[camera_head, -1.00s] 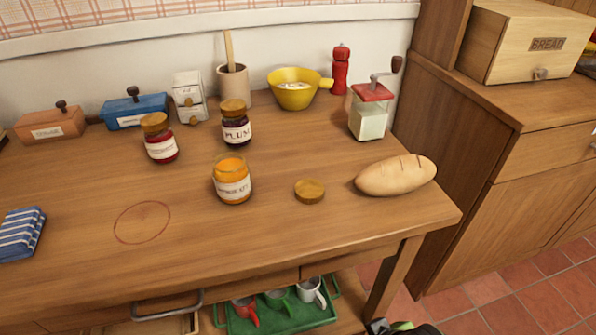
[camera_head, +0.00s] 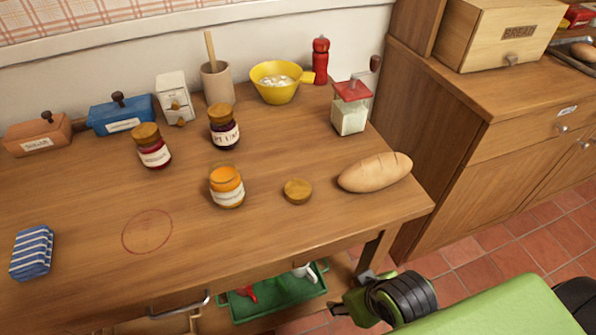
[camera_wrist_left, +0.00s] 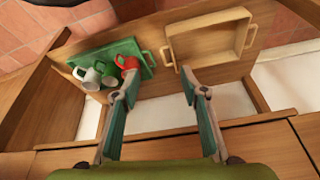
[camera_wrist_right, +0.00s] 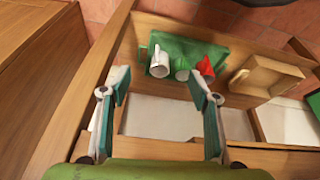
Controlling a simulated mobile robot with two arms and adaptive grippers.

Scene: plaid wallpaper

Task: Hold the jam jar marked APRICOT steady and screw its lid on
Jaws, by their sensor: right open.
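The open apricot jam jar (camera_head: 227,188) stands upright on the wooden table (camera_head: 90,225), its orange jam showing at the top. Its label is partly legible. A round golden-brown lid (camera_head: 297,191) lies flat on the table, just right of the jar and apart from it. My right gripper (camera_wrist_right: 160,88) is open and empty in its wrist view. In the head view its arm is low at the right, by the table's front corner, well away from jar and lid. My left gripper (camera_wrist_left: 159,84) is open and empty in its wrist view; the head view does not show it.
Two lidded jars, a red one (camera_head: 151,147) and a plum one (camera_head: 224,128), stand behind the apricot jar. A bread loaf (camera_head: 375,172) lies right of the lid. A red circle (camera_head: 147,231) marks bare table at front left. A green tray (camera_head: 275,300) with mugs sits below.

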